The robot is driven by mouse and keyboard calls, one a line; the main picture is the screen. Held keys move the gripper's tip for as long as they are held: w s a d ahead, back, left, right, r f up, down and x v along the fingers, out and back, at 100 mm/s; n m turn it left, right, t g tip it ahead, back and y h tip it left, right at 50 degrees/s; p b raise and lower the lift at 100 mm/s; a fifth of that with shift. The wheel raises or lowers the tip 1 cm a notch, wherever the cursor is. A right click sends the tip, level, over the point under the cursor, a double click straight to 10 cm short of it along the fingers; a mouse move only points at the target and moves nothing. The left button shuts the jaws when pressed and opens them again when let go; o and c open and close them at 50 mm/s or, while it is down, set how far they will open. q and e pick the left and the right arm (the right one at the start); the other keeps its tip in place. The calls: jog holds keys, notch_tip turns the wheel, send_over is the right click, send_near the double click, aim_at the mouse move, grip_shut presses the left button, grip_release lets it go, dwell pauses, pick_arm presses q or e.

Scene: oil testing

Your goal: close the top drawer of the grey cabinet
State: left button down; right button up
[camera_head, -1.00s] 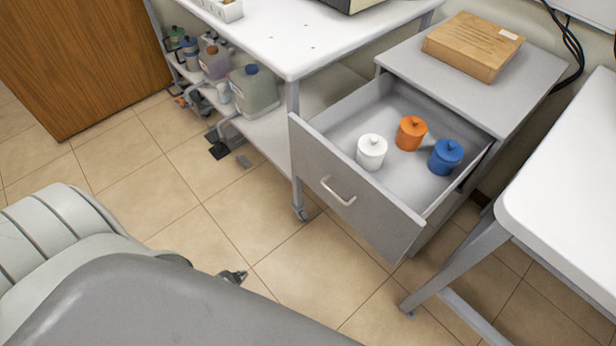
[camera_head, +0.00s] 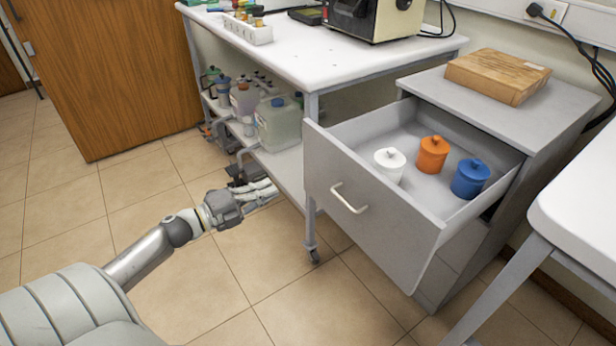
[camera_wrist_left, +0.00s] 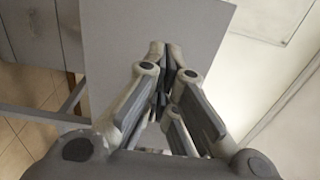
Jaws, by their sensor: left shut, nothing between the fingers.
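The grey cabinet (camera_head: 478,108) stands at the right in the head view. Its top drawer (camera_head: 372,200) is pulled far out, with a light bar handle (camera_head: 349,198) on its front. A white jar (camera_head: 389,165), an orange jar (camera_head: 432,154) and a blue jar (camera_head: 470,178) stand inside the drawer. My left gripper (camera_head: 266,189) is shut and empty, to the left of the drawer front and apart from it. Its closed fingers (camera_wrist_left: 163,85) also show in the left wrist view, before a flat grey panel (camera_wrist_left: 150,30) that looks like the drawer front. My right gripper is not in view.
A wooden block (camera_head: 499,74) lies on the cabinet top. A white wheeled table (camera_head: 300,48) stands left of the cabinet, with bottles (camera_head: 278,122) on its lower shelf. Another white table (camera_head: 588,205) is at the right. The floor before the drawer is clear.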

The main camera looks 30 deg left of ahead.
aim_at(317, 168)
pick_arm(q)
jog(key=x, duration=1.1)
jog(key=shift+a+b, duration=0.1)
jog(key=shift+b, duration=0.3)
jog(key=shift+x, duration=0.9)
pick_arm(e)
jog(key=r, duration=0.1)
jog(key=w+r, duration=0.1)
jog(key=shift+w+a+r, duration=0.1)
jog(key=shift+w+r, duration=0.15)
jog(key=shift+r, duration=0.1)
